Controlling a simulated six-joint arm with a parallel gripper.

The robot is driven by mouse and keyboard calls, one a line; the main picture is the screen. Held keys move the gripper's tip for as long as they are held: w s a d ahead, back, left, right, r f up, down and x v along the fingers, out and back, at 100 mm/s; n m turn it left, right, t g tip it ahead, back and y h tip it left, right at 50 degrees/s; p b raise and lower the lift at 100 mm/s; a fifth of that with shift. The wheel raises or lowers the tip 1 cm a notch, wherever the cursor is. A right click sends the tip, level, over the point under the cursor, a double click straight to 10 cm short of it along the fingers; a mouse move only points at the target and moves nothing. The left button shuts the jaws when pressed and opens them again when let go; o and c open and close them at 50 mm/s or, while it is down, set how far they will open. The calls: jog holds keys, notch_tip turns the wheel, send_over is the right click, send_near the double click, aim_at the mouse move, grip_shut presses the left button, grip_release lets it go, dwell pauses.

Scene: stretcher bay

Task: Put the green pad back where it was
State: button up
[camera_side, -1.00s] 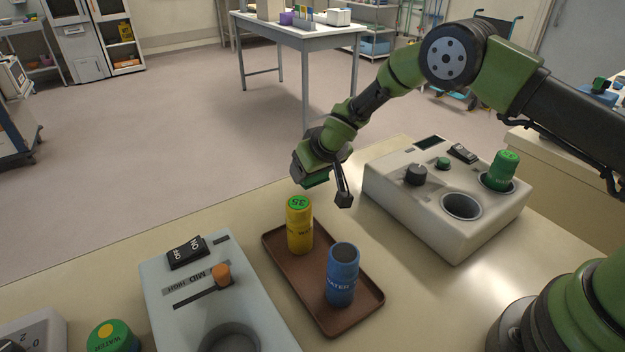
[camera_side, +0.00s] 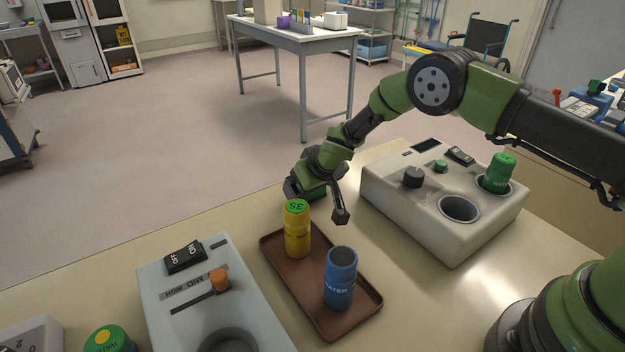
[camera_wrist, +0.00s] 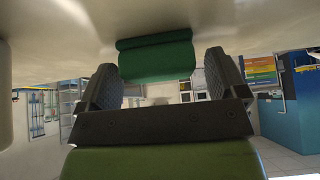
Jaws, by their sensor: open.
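The green pad (camera_wrist: 155,58) shows in the wrist view between my two dark fingers. It seems to rest against the pale surface. In the side view only a dark green sliver of the pad (camera_side: 317,195) shows, mostly hidden by my gripper. My gripper (camera_side: 318,204) is low over the far part of the bench, behind the brown tray and left of the beige control unit. Its jaws (camera_wrist: 163,80) are open, one finger on each side of the pad. I cannot tell whether the fingers touch it.
The beige unit (camera_side: 400,205) has a green can (camera_side: 497,175) in one well and an empty well. A grey switch unit (camera_side: 160,335) stands front left.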

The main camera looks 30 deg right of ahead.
jog(key=v, duration=1.2)
jog(key=shift+r, duration=0.15)
jog(key=s+d+r+m+h, duration=0.1)
jog(key=s+d+r, duration=0.2)
jog(key=r, duration=0.3)
jog(key=s+d+r+m+h, duration=0.1)
jog(key=s+d+r+m, duration=0.1)
jog(key=s+r, duration=0.25)
jog(key=s+d+r+m, duration=0.1)
jog(key=s+d+r, duration=0.2)
jog(key=r, duration=0.4)
jog(key=s+a+r+y, duration=0.1)
jog(key=s+a+y, duration=0.1)
jog(key=s, duration=0.6)
jog(key=s+a+r+y, duration=0.1)
jog(key=s+a+y, duration=0.1)
jog(key=s, duration=0.7)
jog(key=shift+a+r+t, duration=0.15)
jog(key=shift+r+t, duration=0.05)
jog(key=shift+t, duration=0.1)
jog(key=shift+s, duration=0.1)
